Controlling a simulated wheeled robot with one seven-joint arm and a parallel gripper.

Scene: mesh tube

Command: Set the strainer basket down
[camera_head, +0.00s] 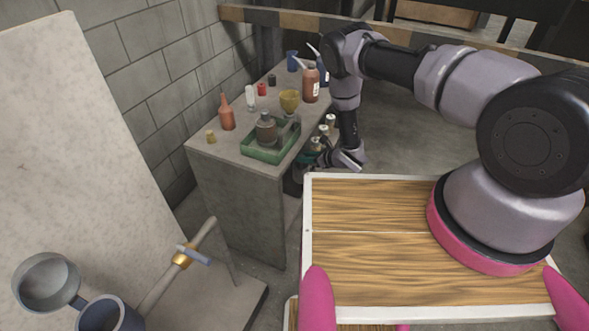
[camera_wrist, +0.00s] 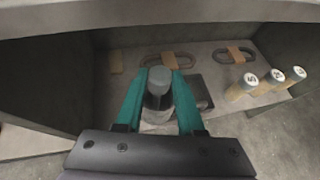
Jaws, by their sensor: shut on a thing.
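My gripper (camera_wrist: 162,78) has two teal fingers, shut on a small grey upright cylinder with a paler rounded top, seemingly the strainer basket (camera_wrist: 157,82). Its mesh cannot be made out, and its sides are partly hidden by the fingers. It is over a grey shelf inside the stone counter; whether its foot touches the shelf cannot be told. In the head view my gripper (camera_head: 313,158) is low at the counter's right side, and the basket cannot be picked out clearly there.
Several numbered bottles (camera_wrist: 268,82) stand right of my gripper. Dark oval rings (camera_wrist: 167,59) and a dark square pad lie on the shelf. Shelf walls and an upper edge enclose my gripper.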

